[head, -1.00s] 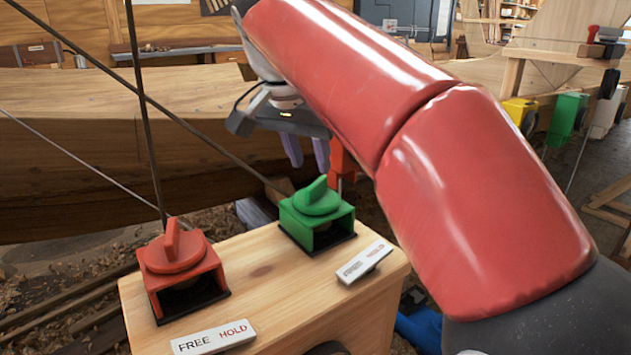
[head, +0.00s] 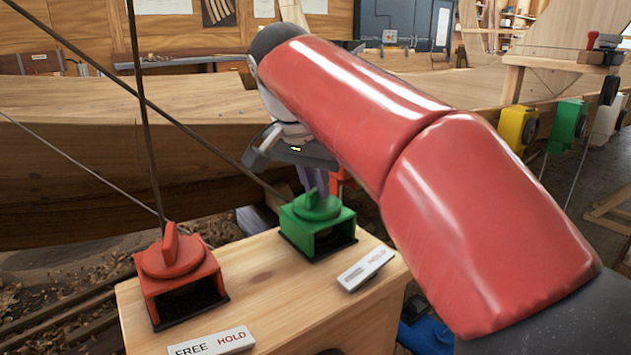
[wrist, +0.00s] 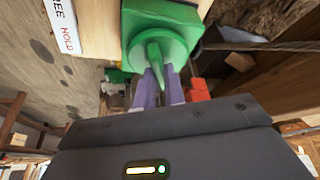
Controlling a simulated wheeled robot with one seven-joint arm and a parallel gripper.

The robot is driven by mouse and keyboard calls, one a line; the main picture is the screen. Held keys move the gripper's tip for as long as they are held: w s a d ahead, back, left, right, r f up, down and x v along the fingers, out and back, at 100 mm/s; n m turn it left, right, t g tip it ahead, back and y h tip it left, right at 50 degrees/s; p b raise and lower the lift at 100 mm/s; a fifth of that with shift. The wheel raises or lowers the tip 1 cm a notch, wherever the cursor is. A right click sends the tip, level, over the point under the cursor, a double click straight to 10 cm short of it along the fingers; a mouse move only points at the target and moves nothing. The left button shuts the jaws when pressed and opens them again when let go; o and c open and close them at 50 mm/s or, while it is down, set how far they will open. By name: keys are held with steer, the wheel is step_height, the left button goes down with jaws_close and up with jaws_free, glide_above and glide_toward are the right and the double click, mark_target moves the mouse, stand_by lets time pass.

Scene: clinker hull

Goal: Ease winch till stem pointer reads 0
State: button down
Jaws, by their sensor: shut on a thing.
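A green knob unit (head: 318,226) stands on the far part of a wooden box top. Its raised fin (wrist: 156,58) shows in the wrist view between my purple fingers. My gripper (head: 314,183) comes down from above and is shut on this fin; in the wrist view my gripper (wrist: 161,78) has a finger on each side of it. A red knob unit (head: 176,272) stands nearer on the left, untouched, with its fin upright. I cannot make out a stem pointer or its reading in these views.
A FREE/HOLD plate (head: 212,341) lies before the red knob and a similar plate (head: 366,269) before the green one. Taut dark lines run down to both units. A wooden hull (head: 120,150) lies behind. Yellow (head: 517,127) and green boxes (head: 568,124) hang at right.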

stand_by(0.3)
steer(key=n+y, duration=0.1)
steer(key=n, duration=0.1)
steer(key=n+p, duration=0.1)
steer(key=n, duration=0.1)
steer(key=shift+d+r+n+t+y, duration=0.1)
steer(key=shift+d+n+t+y, duration=0.1)
steer(key=shift+n+t+y, duration=0.2)
steer(key=n+y+p, duration=0.1)
steer(key=n, duration=0.3)
steer(key=shift+n+y, duration=0.4)
steer(key=c, duration=1.5)
jaws_free()
steer(key=v, duration=0.7)
steer(key=shift+d+r, duration=0.2)
steer(key=shift+r, duration=0.1)
